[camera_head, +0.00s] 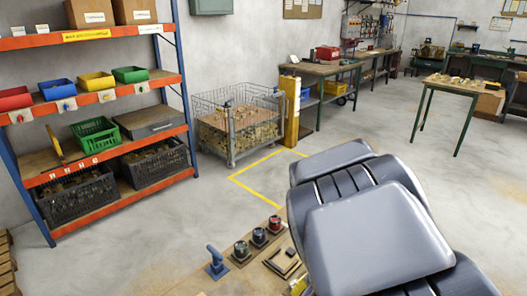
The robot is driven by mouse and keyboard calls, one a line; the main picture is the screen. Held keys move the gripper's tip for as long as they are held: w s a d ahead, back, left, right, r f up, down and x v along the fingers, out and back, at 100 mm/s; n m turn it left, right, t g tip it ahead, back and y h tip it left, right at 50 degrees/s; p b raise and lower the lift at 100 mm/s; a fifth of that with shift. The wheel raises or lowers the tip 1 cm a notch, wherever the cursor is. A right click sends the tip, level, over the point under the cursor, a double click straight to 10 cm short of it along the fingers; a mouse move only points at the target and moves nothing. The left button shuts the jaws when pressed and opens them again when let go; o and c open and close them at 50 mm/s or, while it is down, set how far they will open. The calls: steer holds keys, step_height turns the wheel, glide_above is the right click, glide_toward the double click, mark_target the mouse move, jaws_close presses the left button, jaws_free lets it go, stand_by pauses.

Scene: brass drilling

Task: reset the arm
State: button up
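Large grey, rounded links, which look like part of my own arm (375,235), fill the lower right of the head view. My gripper does not show in this view, so its opening and anything in it are hidden. The arm stands in front of a wooden work surface (240,284) at the bottom edge and covers part of it.
A shelf rack (110,195) with bins stands left. Behind are a wire cage (238,130) and a yellow post (290,110). Open floor lies between.

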steer(key=s+r+n, duration=0.4)
steer(key=s+r, duration=0.1)
steer(key=s, duration=0.4)
steer(key=s+r+n+g, duration=0.1)
steer(key=s+r+n, duration=0.4)
steer(key=s, duration=0.5)
steer(key=shift+s+a+g, duration=0.15)
steer(key=shift+a+g, duration=0.1)
steer(key=shift+g, duration=0.05)
steer(key=o, duration=0.7)
steer(key=shift+r, duration=0.1)
steer(key=w+d+r+n, duration=0.1)
steer(key=w+d+n, duration=0.1)
steer(key=w, duration=0.7)
steer(key=w+d+r+n+t, duration=0.1)
steer(key=w+d+n, duration=0.15)
steer(key=w, duration=0.55)
steer(key=w+d+r+n, duration=0.2)
steer(key=w+d, duration=0.1)
steer(key=w, duration=0.6)
steer(key=w+d+f+n, duration=0.2)
steer(key=w+d+f, duration=0.1)
steer(key=w+d, duration=0.4)
steer(key=shift+n+t, duration=0.25)
steer(key=shift+t, duration=0.15)
steer(key=f, duration=0.3)
steer(key=w+f, duration=0.1)
steer(key=f, duration=0.6)
steer(key=shift+w+a, duration=0.35)
